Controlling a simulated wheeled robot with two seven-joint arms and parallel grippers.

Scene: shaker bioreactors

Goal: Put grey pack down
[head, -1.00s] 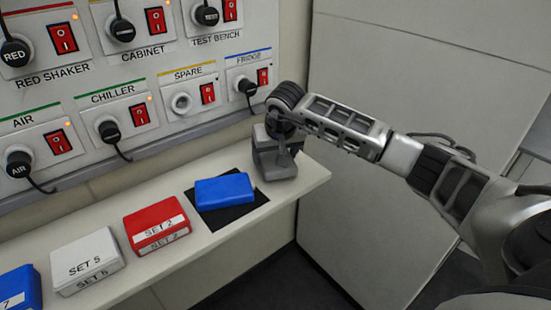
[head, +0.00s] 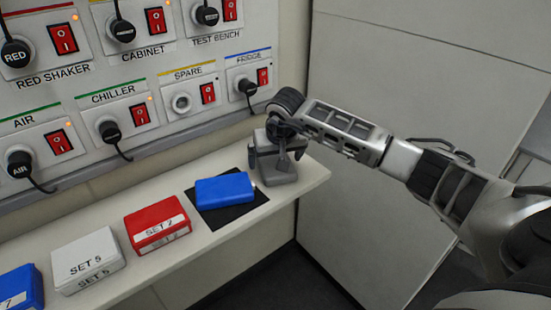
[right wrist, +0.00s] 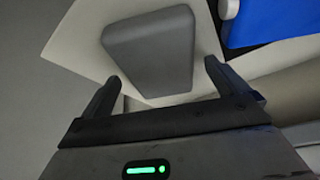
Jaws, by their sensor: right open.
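The grey pack (head: 281,174) stands on the right end of the narrow shelf, just right of the black mat. It also shows in the right wrist view (right wrist: 150,55), ahead of my fingers. My right gripper (head: 268,168) is at the pack from above, with its fingers spread apart. In the right wrist view the fingers (right wrist: 154,78) are open, with a gap between them and the pack's near end. The gripper hides part of the pack in the head view. My left gripper is not in view.
A blue pack (head: 224,188) lies on the black mat (head: 236,214) left of the grey pack. Red (head: 158,222) and white (head: 86,257) packs and another blue one (head: 20,288) follow leftward. A socket panel (head: 150,100) with plugs and switches rises behind the shelf (head: 310,181).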

